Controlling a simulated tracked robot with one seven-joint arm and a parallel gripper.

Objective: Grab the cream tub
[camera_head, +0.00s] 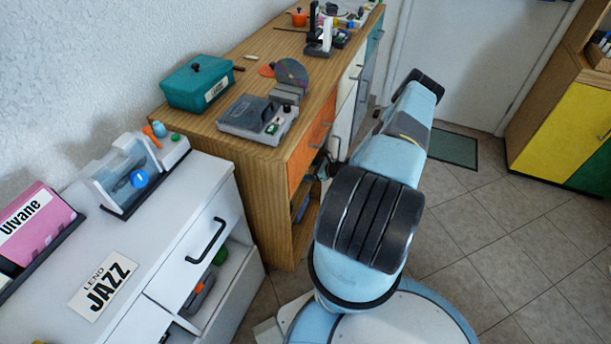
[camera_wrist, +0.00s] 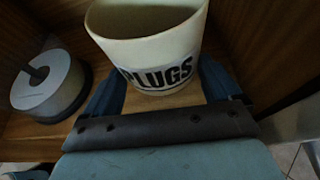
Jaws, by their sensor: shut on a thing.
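The cream tub (camera_wrist: 140,52), labelled PLUGS, stands upright between the fingers of my gripper (camera_wrist: 161,88) in the wrist view. A blue finger is on each side of it, and the gripper is shut on it. The tub is on or just over a wooden shelf board; I cannot tell if it touches. In the head view my arm reaches down towards the wooden cabinet's open shelves, and I cannot make out the tub there.
A pale disc spindle (camera_wrist: 47,82) on a dark base stands left of the tub, near my left finger. Wooden walls enclose the compartment. The wooden cabinet (camera_head: 272,200) stands beside a white drawer unit (camera_head: 175,235). Tiled floor (camera_head: 500,255) is clear at right.

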